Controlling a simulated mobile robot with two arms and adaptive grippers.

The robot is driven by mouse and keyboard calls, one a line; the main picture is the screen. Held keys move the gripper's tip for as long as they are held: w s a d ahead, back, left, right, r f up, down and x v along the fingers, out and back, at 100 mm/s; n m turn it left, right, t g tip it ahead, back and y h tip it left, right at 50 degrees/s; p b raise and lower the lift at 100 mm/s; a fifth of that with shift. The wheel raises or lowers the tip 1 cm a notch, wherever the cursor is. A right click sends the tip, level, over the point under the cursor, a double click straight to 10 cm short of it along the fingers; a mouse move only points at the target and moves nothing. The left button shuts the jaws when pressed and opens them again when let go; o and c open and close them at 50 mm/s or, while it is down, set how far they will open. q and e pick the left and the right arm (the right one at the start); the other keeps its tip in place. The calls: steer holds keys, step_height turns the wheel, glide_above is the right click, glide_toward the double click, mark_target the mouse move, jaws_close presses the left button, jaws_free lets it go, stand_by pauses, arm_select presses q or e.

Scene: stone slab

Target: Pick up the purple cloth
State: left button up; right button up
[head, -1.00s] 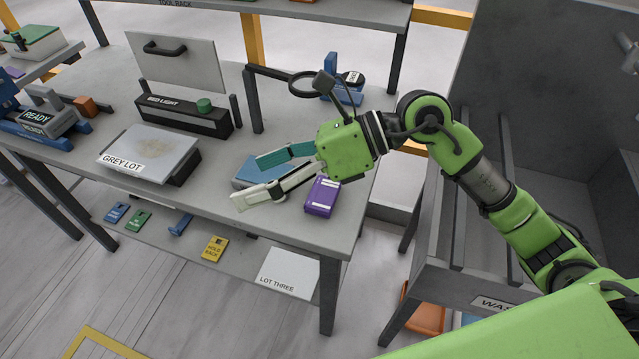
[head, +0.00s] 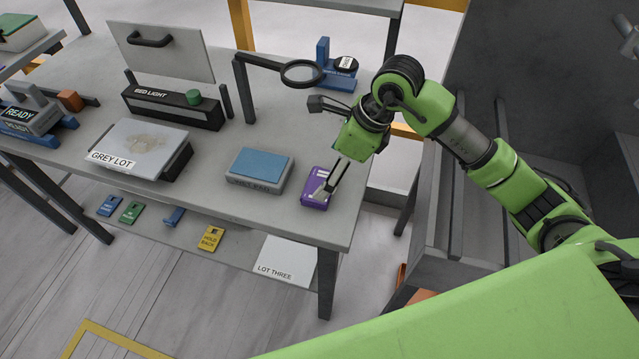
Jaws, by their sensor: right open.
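The jaws are open and the cloth lies flat on the table. The fingers hide part of the cloth, and I cannot tell whether they touch it. My left gripper is not in view.
A blue-topped grey block (head: 258,168) lies left of the cloth. A magnifier ring (head: 302,84) on a post stands behind. The grey slab labelled GREY LOT (head: 135,148) is further left. A dark grey bin (head: 465,255) stands right of the table.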

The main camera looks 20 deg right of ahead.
mark_target(322, 182)
steer(key=shift+a+f+p, duration=0.2)
steer(key=shift+f+p, duration=0.1)
steer(key=shift+f, duration=0.3)
steer(key=p+x, duration=0.1)
steer(key=x, duration=0.2)
steer(key=shift+f, duration=0.3)
steer(key=shift+w+a+f, duration=0.1)
steer(key=shift+a+f, duration=0.05)
steer(key=shift+f, duration=0.2)
steer(key=c, duration=1.2)
